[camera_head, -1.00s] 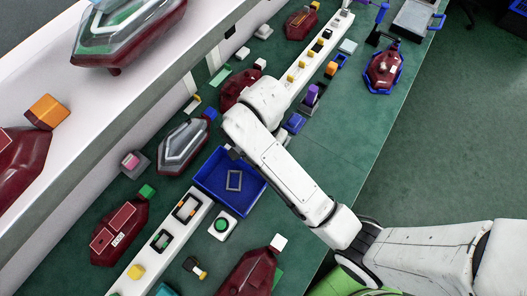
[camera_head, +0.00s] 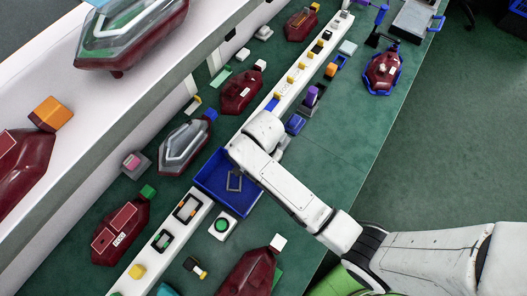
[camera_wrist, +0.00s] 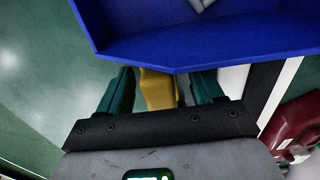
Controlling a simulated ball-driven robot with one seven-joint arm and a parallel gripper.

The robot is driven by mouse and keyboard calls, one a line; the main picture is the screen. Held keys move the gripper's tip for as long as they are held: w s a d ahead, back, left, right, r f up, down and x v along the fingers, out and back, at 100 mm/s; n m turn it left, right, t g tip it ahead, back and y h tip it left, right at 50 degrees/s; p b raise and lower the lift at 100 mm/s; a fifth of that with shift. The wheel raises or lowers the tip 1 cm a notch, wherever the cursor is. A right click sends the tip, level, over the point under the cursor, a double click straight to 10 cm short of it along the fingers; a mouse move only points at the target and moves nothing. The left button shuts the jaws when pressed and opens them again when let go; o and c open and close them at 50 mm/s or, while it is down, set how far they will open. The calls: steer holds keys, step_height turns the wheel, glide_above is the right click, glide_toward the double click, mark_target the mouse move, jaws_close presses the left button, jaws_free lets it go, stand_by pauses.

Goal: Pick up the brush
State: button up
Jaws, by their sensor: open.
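My gripper (camera_wrist: 162,84) shows in the wrist view with its two teal fingers apart. A yellow piece (camera_wrist: 158,92) lies between the fingers, up against the blue tray's edge. I cannot tell whether this is the brush or whether the fingers touch it. In the head view my arm hides the fingers and the yellow piece. No brush can be clearly made out there. A small black and yellow item (camera_head: 196,267) lies near the front lamp, too small to name surely.

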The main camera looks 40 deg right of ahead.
steer(key=c, duration=1.1)
steer(key=shift+r, duration=0.55)
step_height(320, 180, up, 2)
steer(key=shift+r+b, duration=0.1)
steer(key=shift+b, duration=0.25)
steer(key=s+d+r, duration=0.1)
steer(key=r, duration=0.1)
steer(key=s+d+r, duration=0.1)
steer(key=s+r, duration=0.1)
steer(key=s+d+r, duration=0.1)
steer(key=r, duration=0.1)
steer(key=shift+s+r, duration=0.1)
steer(key=shift+s, duration=0.2)
steer(key=s+d+r, duration=0.1)
steer(key=s, duration=0.1)
steer(key=s+d+r+p, duration=0.1)
steer(key=s+d, duration=0.1)
steer(key=s+d+r, duration=0.1)
steer(key=s, duration=0.2)
steer(key=shift+s+d+r+p, duration=0.1)
steer(key=shift+d+r+p, duration=0.2)
steer(key=shift+p, duration=0.1)
steer(key=shift+c, duration=0.2)
